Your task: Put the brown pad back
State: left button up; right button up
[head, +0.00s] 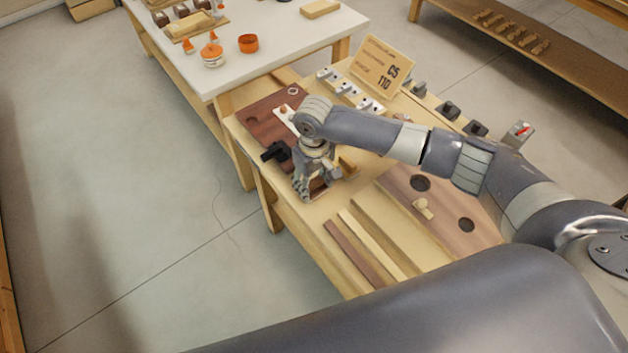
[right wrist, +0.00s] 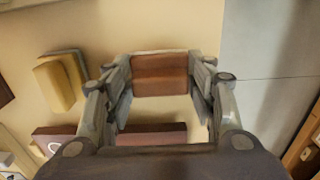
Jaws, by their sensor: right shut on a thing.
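The brown pad (right wrist: 160,75) is a small reddish-brown block between the fingers of my right gripper (right wrist: 158,82) in the right wrist view. The gripper is shut on it, with a finger on each side. In the head view my right gripper (head: 317,188) points down over the near left part of the wooden bench (head: 300,222), where its fingers and wrist mostly hide the pad. I cannot tell whether the pad touches the bench top. My left gripper does not show.
A dark brown board (head: 268,122) lies just behind the gripper, with a black object (head: 275,152) at its edge. Yellow blocks (right wrist: 60,80) lie beside the gripper. A sign (head: 382,66) stands behind. A brown panel with holes (head: 440,207) lies right.

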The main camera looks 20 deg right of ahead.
aim_at(314, 183)
jog(key=shift+f, duration=0.1)
jog(key=o, duration=1.2)
notch_tip(314, 183, up, 12)
jog(key=shift+r+b, duration=0.1)
jog(key=shift+b, duration=0.65)
